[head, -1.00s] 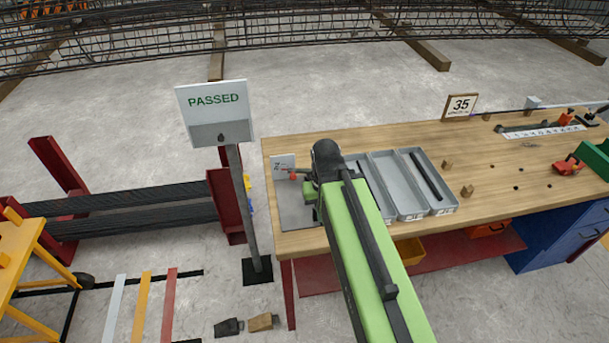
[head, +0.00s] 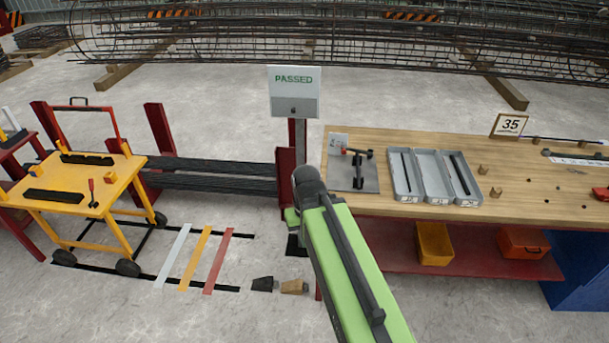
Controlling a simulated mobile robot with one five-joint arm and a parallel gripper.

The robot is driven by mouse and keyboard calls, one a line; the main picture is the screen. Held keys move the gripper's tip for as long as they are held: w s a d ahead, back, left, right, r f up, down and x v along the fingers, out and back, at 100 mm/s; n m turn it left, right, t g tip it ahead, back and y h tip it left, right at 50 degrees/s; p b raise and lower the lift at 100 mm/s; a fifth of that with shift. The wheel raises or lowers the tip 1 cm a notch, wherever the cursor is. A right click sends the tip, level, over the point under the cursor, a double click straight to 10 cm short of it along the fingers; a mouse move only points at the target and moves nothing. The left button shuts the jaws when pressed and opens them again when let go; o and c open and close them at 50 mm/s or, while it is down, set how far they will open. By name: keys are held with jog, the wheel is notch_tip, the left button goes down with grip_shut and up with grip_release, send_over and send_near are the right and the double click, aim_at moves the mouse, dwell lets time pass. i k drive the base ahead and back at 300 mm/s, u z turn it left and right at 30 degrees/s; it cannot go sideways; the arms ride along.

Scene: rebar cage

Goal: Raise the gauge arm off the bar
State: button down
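A small dark gauge (head: 358,165) with a red-tipped arm (head: 346,151) stands on a grey plate (head: 372,184) at the left end of the wooden bench. The gauge arm looks roughly level. The bar under it is too small to make out. My green arm reaches up from the bottom. Its dark end, with my gripper (head: 292,217), shows in front of the bench's left edge, left of the gauge and apart from it in the picture. The fingers are mostly hidden behind the wrist.
Grey trays (head: 425,175) with dark bars lie right of the gauge. A PASSED sign (head: 294,92) on a post stands behind my arm's end. A yellow cart (head: 75,182) stands at the left. Coloured strips (head: 195,258) lie on the floor.

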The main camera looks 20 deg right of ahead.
aim_at(344, 148)
jog(key=u, duration=0.1)
jog(key=k, duration=0.4)
jog(key=u, duration=0.05)
jog(key=i, duration=1.7)
jog(key=u, duration=0.8)
jog(key=i, duration=0.55)
jog(key=u, duration=0.05)
